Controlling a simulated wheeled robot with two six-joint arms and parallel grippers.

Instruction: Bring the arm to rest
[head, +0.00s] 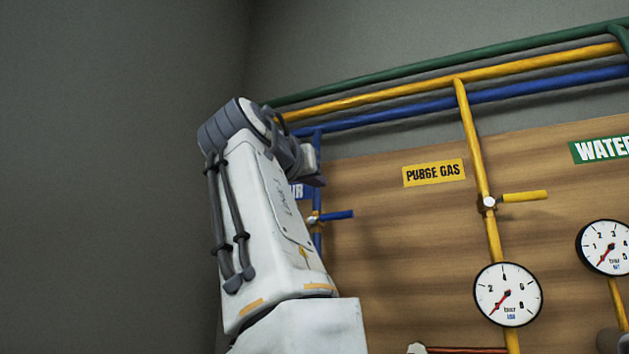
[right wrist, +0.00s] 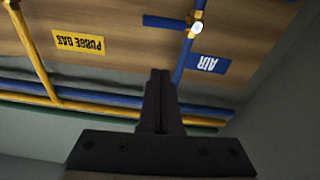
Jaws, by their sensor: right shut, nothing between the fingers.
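My right arm (head: 265,220) rises in the lower left of the head view, its white link upright and bent at a grey joint near the top. My right gripper (head: 314,168) shows only partly there, dark and small, in front of the blue pipe and the AIR label. In the right wrist view the gripper (right wrist: 160,76) has its two dark fingers together, with nothing between them. It appears clear of the pipes and panel, though the exact gap cannot be told. My left gripper is not in view.
A wooden panel (head: 380,240) carries a yellow pipe (head: 470,130) with a valve handle (head: 525,196), a blue handle (head: 340,215), and gauges (head: 508,294). Green, yellow and blue pipes run along the top. The grey wall (head: 100,180) at left has free room before it.

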